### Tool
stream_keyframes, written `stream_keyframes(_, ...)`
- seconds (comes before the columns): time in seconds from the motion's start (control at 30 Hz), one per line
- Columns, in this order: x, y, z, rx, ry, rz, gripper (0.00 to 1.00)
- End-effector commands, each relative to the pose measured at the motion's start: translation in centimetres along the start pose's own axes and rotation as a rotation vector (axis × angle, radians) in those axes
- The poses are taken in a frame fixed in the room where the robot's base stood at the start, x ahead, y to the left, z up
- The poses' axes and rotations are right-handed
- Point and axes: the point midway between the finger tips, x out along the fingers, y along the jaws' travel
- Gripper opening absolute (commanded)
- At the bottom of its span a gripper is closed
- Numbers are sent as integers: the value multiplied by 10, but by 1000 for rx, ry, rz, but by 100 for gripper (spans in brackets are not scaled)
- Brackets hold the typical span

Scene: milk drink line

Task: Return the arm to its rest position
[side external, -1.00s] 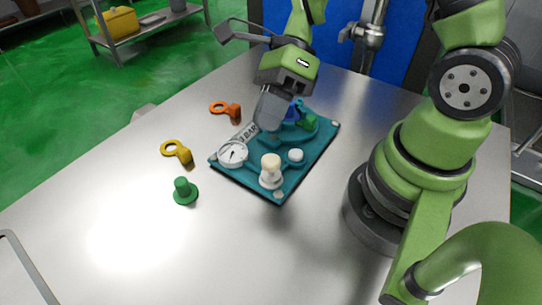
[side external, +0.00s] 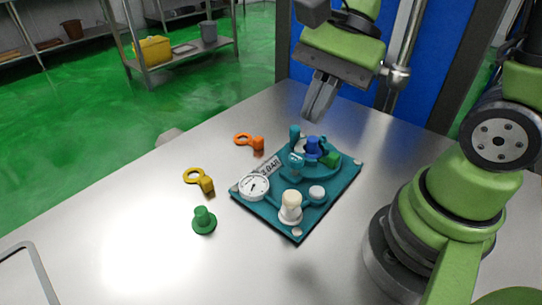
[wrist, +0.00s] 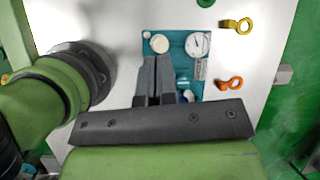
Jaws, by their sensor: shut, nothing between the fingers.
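My gripper (side external: 319,97) is shut and empty, raised above the far end of the teal panel (side external: 273,217) in the side view. In the wrist view my gripper (wrist: 152,62) points at the panel (wrist: 175,47) and hides part of it. The panel lies flat on the table. It carries a white gauge (side external: 254,187), a cream knob (side external: 291,206), a small white cap (side external: 317,192), a blue part (side external: 313,147), a green part (side external: 329,159) and an upright teal handle (side external: 295,137).
On the metal table (side external: 130,220), an orange ring tag (side external: 248,141), a yellow ring tag (side external: 199,180) and a green knob (side external: 204,220) lie left of the panel. A metal post (side external: 401,60) stands behind the table. The table's left front is mostly clear.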

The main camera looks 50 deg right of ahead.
Motion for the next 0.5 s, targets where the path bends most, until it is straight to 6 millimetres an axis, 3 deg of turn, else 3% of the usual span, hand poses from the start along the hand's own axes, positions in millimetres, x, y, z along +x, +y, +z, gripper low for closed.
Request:
stream_keyframes(0.1,-29,9,10,-337,138,-81,0)
stream_keyframes(0.3,-68,27,19,-817,396,-169,0)
stream_keyframes(0.5,-90,39,22,-1080,582,-202,0)
